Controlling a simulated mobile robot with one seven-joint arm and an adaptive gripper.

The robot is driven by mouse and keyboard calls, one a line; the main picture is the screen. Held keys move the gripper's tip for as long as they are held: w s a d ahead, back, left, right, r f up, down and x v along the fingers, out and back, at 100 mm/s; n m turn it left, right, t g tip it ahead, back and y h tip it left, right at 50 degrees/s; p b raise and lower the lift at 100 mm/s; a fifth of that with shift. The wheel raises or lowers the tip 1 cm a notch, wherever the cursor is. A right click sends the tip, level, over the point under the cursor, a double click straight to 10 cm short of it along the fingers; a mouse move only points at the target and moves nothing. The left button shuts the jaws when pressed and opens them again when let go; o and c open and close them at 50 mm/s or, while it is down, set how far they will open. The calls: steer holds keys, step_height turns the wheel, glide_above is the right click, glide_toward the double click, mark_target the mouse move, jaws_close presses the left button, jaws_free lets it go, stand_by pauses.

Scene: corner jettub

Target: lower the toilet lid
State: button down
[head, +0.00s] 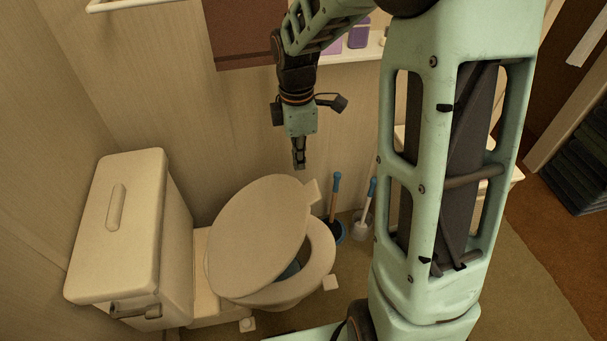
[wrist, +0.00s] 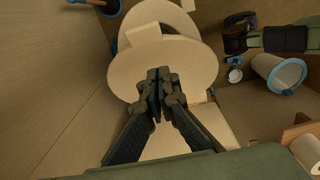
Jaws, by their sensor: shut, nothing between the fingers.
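The toilet (head: 271,301) stands at the lower left in the head view. Its cream lid (head: 258,232) is partly raised and tilted over the bowl, with the seat ring (head: 322,250) showing beyond it. A small tab (head: 313,190) sticks out at the lid's edge. My gripper (head: 300,164) is shut and empty, pointing down above the lid's far edge. In the wrist view my gripper (wrist: 160,92) shows in front of the lid (wrist: 125,75), with the seat ring (wrist: 180,20) behind it. Contact with the lid cannot be told from these views.
The cistern (head: 128,225) stands left of the bowl. A plunger (head: 335,205) and a toilet brush (head: 367,205) stand beside the bowl near the wall. A bin (wrist: 278,75) shows at the right in the wrist view. Open floor (head: 520,290) lies at the right.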

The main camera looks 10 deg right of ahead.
steer(key=b, duration=0.2)
glide_above(309, 202)
steer(key=a, duration=0.3)
steer(key=f, duration=1)
steer(key=shift+d+f, duration=1.05)
steer(key=shift+f, duration=0.05)
steer(key=shift+d+f, duration=0.45)
